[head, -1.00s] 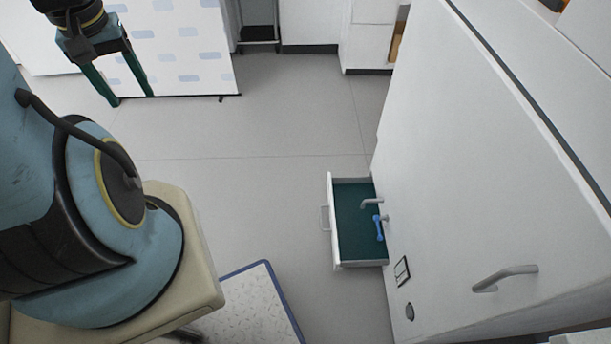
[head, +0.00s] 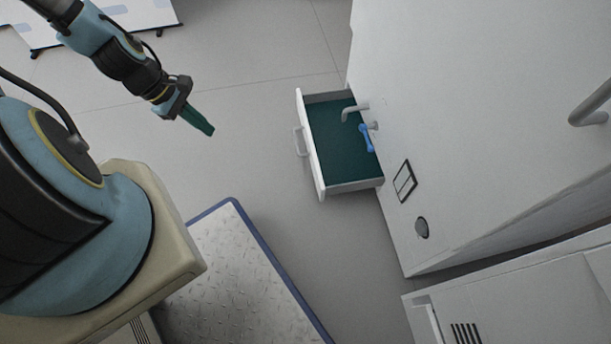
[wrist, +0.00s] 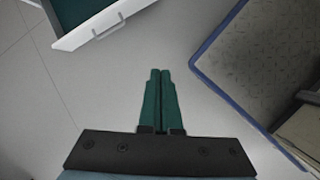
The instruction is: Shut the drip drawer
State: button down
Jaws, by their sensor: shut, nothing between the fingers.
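The drip drawer (head: 309,150) is white with a dark green inside and a small handle (head: 299,142) on its front. It stands pulled out from the white cabinet (head: 440,90), low near the floor. Part of it also shows at the top left of the wrist view (wrist: 105,27), with its handle. My gripper (head: 209,132) is shut and empty, its green fingers side by side. In the head view it is left of the drawer front, apart from it. In the wrist view the fingertips (wrist: 160,72) point over bare floor.
A grey spout (head: 354,110) and a blue-handled tap (head: 367,136) stick out from the cabinet above the drawer. The floor between gripper and drawer is clear.

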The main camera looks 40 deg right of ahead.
jog(key=s+d+f+n+g+h+b, duration=0.1)
jog(key=s+d+f+n+h+b, duration=0.15)
jog(key=d+f+b, duration=0.5)
jog(key=s+d+f+n+h+b, duration=0.2)
jog(key=s+d+f+n+b, duration=0.15)
jog(key=f, duration=0.75)
jog(key=b, duration=0.6)
send_near(315, 165)
jog(key=shift+w+a+f+x, duration=0.1)
jog(key=shift+f+x, duration=0.05)
jog(key=shift+x, duration=1)
jog(key=shift+w+a+f+x, duration=0.1)
jog(key=shift+x, duration=1.05)
jog(key=shift+w+a+f+x, duration=0.1)
jog(key=shift+w+f+x, duration=0.05)
jog(key=shift+x, duration=0.95)
jog(key=shift+d, duration=0.1)
jog(key=shift+s+d+p, duration=0.2)
jog(key=shift+d+p, duration=0.1)
jog(key=shift+p, duration=0.05)
jog(key=s+d+p, duration=0.1)
jog(key=s+d, duration=0.1)
jog(key=d, duration=0.3)
jog(key=s+d+p, duration=0.2)
jog(key=s+d, duration=0.1)
jog(key=d, duration=0.3)
jog(key=s+d+p, duration=0.1)
jog(key=s+d, duration=0.2)
jog(key=d, duration=0.3)
jog(key=shift+d, duration=0.3)
